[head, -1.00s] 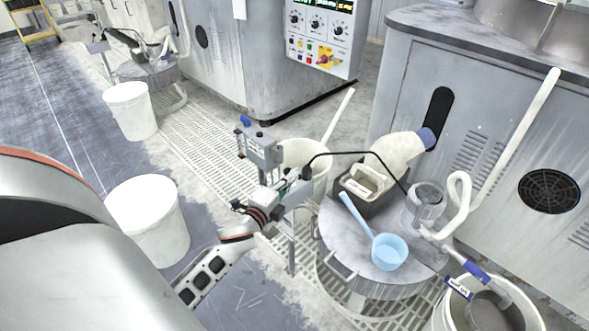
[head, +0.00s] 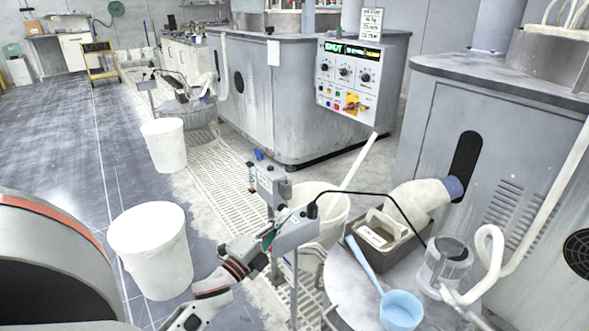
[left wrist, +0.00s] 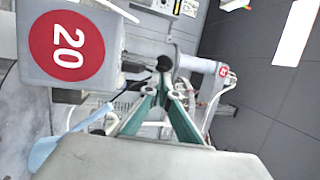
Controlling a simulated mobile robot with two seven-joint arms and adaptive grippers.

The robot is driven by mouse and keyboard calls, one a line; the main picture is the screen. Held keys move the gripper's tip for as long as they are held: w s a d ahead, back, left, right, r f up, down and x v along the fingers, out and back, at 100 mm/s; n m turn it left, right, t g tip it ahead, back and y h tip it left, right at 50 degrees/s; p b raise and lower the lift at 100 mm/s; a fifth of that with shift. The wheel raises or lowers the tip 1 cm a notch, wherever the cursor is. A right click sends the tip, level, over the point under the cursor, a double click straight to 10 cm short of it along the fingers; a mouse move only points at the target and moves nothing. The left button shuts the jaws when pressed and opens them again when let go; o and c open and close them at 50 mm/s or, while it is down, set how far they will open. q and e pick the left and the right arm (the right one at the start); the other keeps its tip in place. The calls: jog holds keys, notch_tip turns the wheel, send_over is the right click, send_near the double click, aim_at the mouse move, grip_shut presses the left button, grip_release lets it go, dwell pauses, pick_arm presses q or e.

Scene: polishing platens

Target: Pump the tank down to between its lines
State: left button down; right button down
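The round grey tank top (head: 352,287) is at the bottom of the head view. A clear cylindrical unit (head: 446,262) stands on it, with a white hose (head: 490,258) and a black cable (head: 385,196). The tank's lines and liquid level do not show. A grey control box (head: 271,186) stands on a post left of the tank. My left gripper (head: 268,238) is just below that box. In the left wrist view its green fingers (left wrist: 165,88) converge and look shut, close to a dark round knob (left wrist: 166,62); contact is unclear. My right gripper is out of view.
A blue ladle (head: 400,308) and a grey tray (head: 385,238) with a pale block lie on the tank top. White buckets (head: 150,250) (head: 164,146) stand on the left floor. A large machine with a control panel (head: 347,78) stands behind. A red "20" label (left wrist: 66,52) is close in the wrist view.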

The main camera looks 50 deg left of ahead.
pick_arm(q)
jog(key=shift+s+a+f, duration=0.1)
jog(key=shift+s, duration=0.3)
jog(key=shift+s+a+f, duration=0.1)
jog(key=shift+s+f, duration=0.1)
jog(key=shift+s, duration=0.1)
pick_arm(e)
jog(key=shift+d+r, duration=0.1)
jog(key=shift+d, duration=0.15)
pick_arm(q)
jog(key=shift+s+a+f, duration=0.1)
jog(key=shift+s+f, duration=0.2)
jog(key=shift+s, duration=0.1)
dwell(2.1)
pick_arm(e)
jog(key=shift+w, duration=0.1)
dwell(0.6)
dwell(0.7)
